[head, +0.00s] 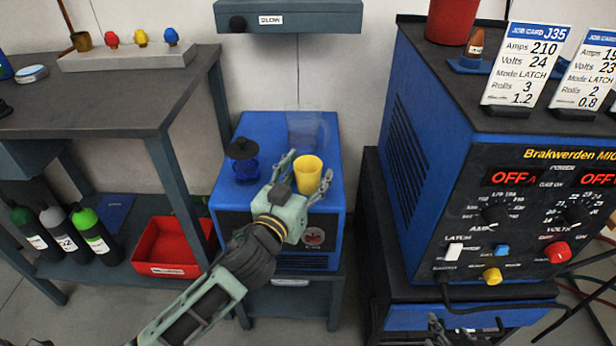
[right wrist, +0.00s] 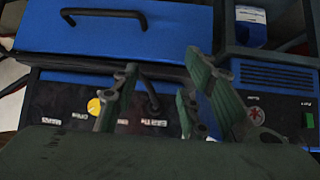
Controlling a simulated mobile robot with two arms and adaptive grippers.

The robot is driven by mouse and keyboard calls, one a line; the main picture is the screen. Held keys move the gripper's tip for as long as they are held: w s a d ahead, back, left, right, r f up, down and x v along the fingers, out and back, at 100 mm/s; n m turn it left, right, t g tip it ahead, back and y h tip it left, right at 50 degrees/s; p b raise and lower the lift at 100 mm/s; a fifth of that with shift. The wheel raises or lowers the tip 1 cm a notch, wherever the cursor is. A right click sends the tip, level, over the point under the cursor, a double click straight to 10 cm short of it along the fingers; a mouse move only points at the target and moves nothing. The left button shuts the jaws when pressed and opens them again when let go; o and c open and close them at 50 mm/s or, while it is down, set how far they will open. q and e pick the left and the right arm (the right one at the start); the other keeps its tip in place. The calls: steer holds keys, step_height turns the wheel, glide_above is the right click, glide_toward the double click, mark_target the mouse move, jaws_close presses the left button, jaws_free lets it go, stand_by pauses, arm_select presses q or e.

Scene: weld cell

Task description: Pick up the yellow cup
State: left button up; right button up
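The yellow cup (head: 308,174) stands upright on the blue cabinet top in the head view. My left gripper (head: 304,172) reaches in from the lower left, its fingers spread on either side of the cup. The palm hides the cup's lower part, and I cannot tell whether a finger touches it. My right gripper (head: 468,328) shows only as small tips at the bottom edge, in front of the large welder. In the right wrist view its fingers (right wrist: 160,62) are apart with nothing between them.
The blue cabinet (head: 225,203) also bears a dark-lidded blue jar (head: 243,160) and a clear container (head: 305,128) behind the cup. A shelf (head: 300,17) hangs above. The large welder (head: 425,115) stands right, a workbench (head: 110,105) left, with a red bin (head: 165,247) below.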

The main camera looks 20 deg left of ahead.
arm_select(q)
steer(key=c, duration=0.8)
steer(key=shift+r, duration=0.2)
